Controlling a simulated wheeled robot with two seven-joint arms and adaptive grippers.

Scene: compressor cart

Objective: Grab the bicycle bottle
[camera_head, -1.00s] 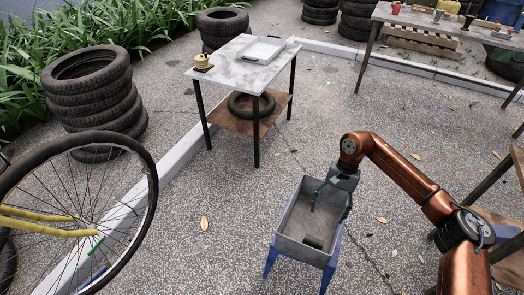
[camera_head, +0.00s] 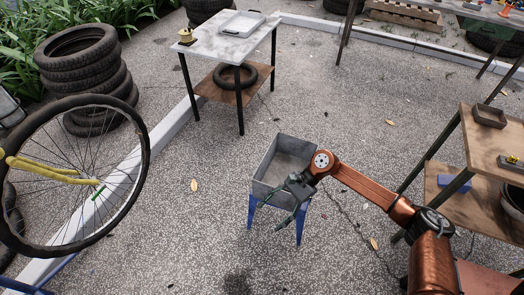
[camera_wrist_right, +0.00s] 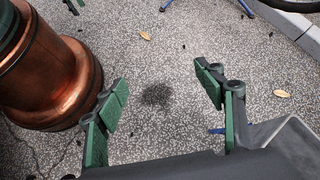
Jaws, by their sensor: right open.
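I cannot make out a bicycle bottle in either view. My right gripper (camera_head: 284,217) is open and empty in the head view, at the front of a grey metal bin (camera_head: 283,150) on blue legs. In the wrist view its green-padded fingers (camera_wrist_right: 160,95) stand wide apart, with only speckled ground between them. The bin's rim (camera_wrist_right: 285,135) shows at the lower right there. My left gripper is not in view.
A bicycle wheel (camera_head: 140,185) stands at left, near stacked tyres (camera_head: 85,72). A marble-topped table (camera_head: 212,46) holds a tray (camera_head: 243,24) and a yellow-topped spool (camera_head: 187,36). A wooden shelf unit (camera_head: 480,140) stands at right. A dark stain (camera_head: 237,283) marks open ground.

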